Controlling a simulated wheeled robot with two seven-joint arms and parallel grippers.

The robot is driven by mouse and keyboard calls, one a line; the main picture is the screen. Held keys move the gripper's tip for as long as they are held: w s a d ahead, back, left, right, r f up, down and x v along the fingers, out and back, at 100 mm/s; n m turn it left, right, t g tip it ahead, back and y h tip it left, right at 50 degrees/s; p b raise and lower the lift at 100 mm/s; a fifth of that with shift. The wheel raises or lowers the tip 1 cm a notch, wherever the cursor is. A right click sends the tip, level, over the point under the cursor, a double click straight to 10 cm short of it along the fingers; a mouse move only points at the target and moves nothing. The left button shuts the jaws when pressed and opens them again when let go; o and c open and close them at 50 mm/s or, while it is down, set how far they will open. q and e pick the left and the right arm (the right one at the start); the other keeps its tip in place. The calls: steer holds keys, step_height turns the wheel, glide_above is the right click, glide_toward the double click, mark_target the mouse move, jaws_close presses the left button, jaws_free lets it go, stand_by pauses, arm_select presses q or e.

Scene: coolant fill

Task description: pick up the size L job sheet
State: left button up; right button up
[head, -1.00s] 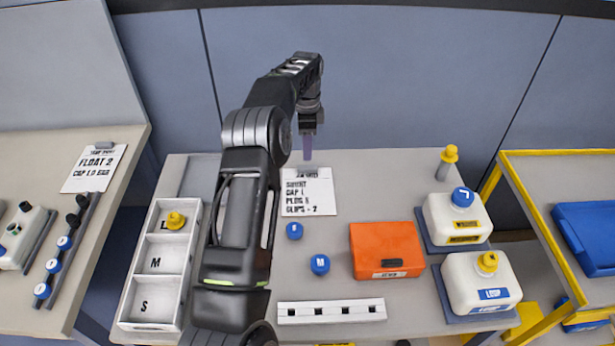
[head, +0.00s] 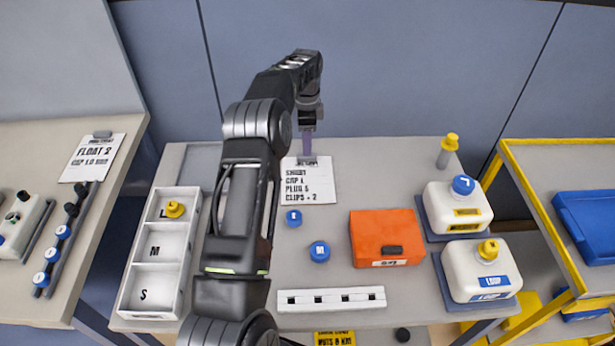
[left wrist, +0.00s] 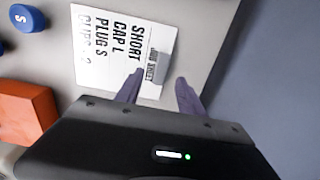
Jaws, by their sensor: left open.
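The size L job sheet (head: 308,190) is a white card reading SHORT, CAP L, PLUG S, CLIPS - 2, lying flat near the table's back edge. A grey clip (left wrist: 158,68) sits at its top edge. My left gripper (head: 307,150) points down at the clip end of the sheet. In the left wrist view my left gripper (left wrist: 159,84) is open, its two purple fingers apart to either side of the clip, holding nothing. Contact with the sheet cannot be told. My right gripper is out of view.
Blue caps (head: 320,251) and an orange box (head: 386,238) lie in front of the sheet. A white sorting tray (head: 131,290) is left, white jugs (head: 455,212) right. A FLOAT 2 sheet (head: 93,158) lies on the left bench. A blue-grey wall (head: 400,80) stands behind.

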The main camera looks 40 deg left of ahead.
arm_select(q)
step_height(320, 180, down, 5)
steer(key=shift+w+a+b, duration=0.1)
steer(key=shift+b, duration=1.05)
steer(key=shift+c, duration=0.3)
jaws_close()
steer(key=shift+r, duration=0.1)
